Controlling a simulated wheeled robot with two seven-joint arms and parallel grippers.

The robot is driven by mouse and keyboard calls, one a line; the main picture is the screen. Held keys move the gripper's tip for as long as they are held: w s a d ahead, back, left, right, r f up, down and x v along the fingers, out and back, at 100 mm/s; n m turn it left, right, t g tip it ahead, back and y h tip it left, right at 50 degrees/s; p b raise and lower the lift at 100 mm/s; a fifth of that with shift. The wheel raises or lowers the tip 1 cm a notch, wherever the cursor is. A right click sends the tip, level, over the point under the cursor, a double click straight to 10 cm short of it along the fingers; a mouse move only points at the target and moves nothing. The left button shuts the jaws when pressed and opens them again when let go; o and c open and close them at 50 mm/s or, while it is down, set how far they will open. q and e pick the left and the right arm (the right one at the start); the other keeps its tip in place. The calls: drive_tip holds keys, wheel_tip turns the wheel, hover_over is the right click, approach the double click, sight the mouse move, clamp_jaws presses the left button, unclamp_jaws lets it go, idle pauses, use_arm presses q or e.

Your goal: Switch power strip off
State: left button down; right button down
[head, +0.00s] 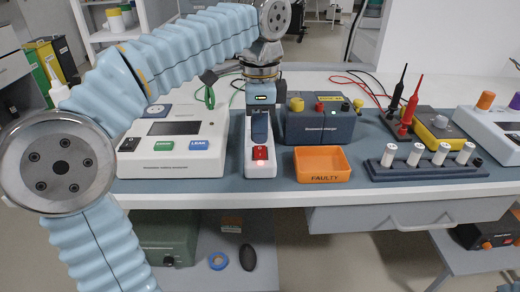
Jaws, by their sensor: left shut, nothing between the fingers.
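The white power strip (261,172) lies lengthwise on the grey-blue bench mat, its near end close to the bench's front edge. Its red rocker switch (260,153) sits near that end, and a small reddish glow shows just below it. My left gripper (260,136) reaches down over the strip from behind and is shut and empty. Its fingertips are just behind the switch; I cannot tell whether they touch the strip. The gripper and wrist hide the far part of the strip. My right gripper is out of view.
A white meter box (172,173) with green and blue buttons stands left of the strip. A dark-blue unit (318,130) and an orange FAULTY tray (322,165) are close on the right. Further right are a rack of white cylinders (428,172) and red and black probes.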

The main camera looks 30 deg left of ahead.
sight(260, 148)
use_arm(q)
drive_tip(key=shift+f+b, duration=0.65)
drive_tip(key=shift+f, duration=0.25)
idle(0.8)
drive_tip(key=shift+r, duration=0.2)
wheel_tip(260, 148, up, 2)
drive_tip(key=p, duration=0.3)
drive_tip(key=shift+r, duration=0.2)
wheel_tip(260, 148, up, 2)
drive_tip(key=shift+r+p, duration=0.1)
drive_tip(key=shift+p, duration=1)
drive_tip(key=shift+r+p, duration=0.55)
drive_tip(key=shift+r, duration=0.5)
